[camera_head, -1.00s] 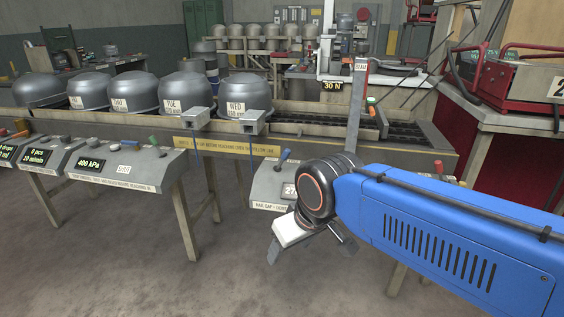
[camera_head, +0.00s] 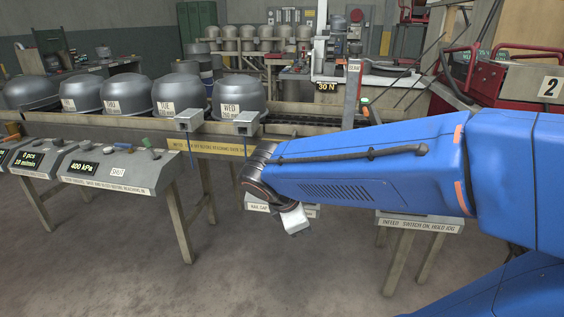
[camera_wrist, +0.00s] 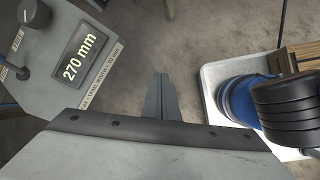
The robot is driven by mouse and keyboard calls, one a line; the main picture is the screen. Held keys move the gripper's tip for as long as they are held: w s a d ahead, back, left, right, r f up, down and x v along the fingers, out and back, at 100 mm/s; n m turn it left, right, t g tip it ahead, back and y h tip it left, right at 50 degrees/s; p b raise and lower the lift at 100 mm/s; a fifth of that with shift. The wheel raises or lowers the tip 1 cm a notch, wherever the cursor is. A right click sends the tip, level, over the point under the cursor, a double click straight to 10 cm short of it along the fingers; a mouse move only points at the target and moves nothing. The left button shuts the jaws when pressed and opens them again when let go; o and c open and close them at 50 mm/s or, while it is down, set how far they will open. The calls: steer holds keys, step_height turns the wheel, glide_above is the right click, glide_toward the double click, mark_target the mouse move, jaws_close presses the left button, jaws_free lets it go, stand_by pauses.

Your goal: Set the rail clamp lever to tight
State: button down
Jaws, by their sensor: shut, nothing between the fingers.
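The rail gap console (camera_head: 257,208) is mostly hidden behind my arm in the head view. The wrist view shows its sloped top at the upper left, with a 270 mm display (camera_wrist: 80,58). A black knob (camera_wrist: 33,13) stands on it. A lever with a blue end (camera_wrist: 4,73) shows at the left edge, cut off by the frame. Small labels beside it are too small to read surely. I cannot tell whether this is the rail clamp lever. My gripper (camera_wrist: 160,84) is shut and empty, over bare floor beside the console. It hangs low in the head view (camera_head: 299,232).
A 400 kPa console (camera_head: 120,168) on legs stands at the left. The rail line carries grey domes (camera_head: 239,97) behind. Another console (camera_head: 420,223) stands right of my gripper, partly under my arm. The floor in front is clear.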

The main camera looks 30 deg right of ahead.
steer(key=w+d+r+n+t+h, duration=0.1)
steer(key=w+r+n+h, duration=0.2)
steer(key=w+n, duration=0.6)
steer(key=w+r+n+t+h, duration=0.2)
steer(key=w+n+h, duration=0.4)
steer(key=w+n, duration=0.3)
steer(key=r+n, duration=0.1)
steer(key=n, duration=0.2)
steer(key=shift+d, duration=0.35)
steer(key=shift+w+d, duration=0.1)
steer(key=x, duration=0.9)
steer(key=shift+w+d, duration=0.15)
steer(key=shift+d, duration=0.15)
steer(key=shift+w, duration=0.3)
steer(key=shift+w+a+r, duration=0.4)
steer(key=shift+w+a, duration=0.05)
steer(key=shift+w, duration=0.2)
steer(key=shift+w+a+r, duration=0.35)
steer(key=shift+w+a, duration=0.05)
steer(key=shift+w, duration=0.25)
